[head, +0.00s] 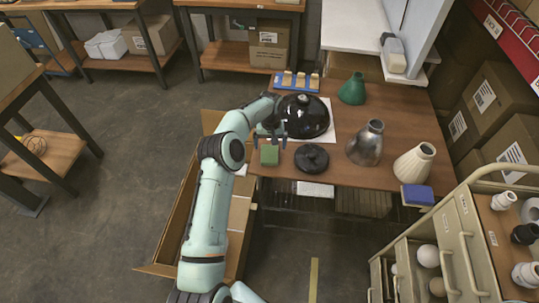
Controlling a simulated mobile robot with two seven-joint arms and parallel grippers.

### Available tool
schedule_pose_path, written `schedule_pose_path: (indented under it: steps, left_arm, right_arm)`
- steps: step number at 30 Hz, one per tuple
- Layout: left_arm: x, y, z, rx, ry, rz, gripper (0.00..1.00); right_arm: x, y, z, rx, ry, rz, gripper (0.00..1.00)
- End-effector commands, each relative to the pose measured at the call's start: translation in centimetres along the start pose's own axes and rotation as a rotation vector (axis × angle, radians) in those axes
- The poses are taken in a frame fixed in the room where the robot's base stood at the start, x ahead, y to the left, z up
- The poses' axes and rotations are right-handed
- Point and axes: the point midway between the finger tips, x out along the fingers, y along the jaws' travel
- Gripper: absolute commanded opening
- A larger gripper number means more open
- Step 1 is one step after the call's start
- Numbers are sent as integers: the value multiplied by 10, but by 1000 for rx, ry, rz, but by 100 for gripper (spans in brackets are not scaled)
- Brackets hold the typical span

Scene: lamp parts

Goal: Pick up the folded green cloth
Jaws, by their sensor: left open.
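The folded green cloth (269,155) is a small flat green block near the left front edge of the brown table (338,170). My left gripper (270,140) is over the table, at the cloth's far side in the picture. Its fingers are open, with no object seen between them. Whether a finger touches the cloth cannot be told. My right gripper is not in the picture.
A glossy black dome (304,116) stands just right of my gripper, with a black disc-shaped part (312,158) in front. A silver shade (366,143), a cream shade (414,162) and a green shade (353,89) stand farther right. An open cardboard box (168,232) is below my left arm.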

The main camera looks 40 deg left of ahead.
Motion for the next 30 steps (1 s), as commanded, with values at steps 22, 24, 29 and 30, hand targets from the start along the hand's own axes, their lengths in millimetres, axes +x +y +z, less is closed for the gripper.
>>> schedule_pose_path:
  steps: [22,24,29,30]
  left_arm:
    - [59,-4,7,-1,3,2,100]
    - [59,-4,7,-1,2,2,100]
    - [59,-4,7,0,2,2,48]
    - [59,-4,7,-1,2,2,44]
  right_arm:
    - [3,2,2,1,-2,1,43]
    - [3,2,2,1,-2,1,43]
    - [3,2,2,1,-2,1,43]
    - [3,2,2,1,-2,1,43]
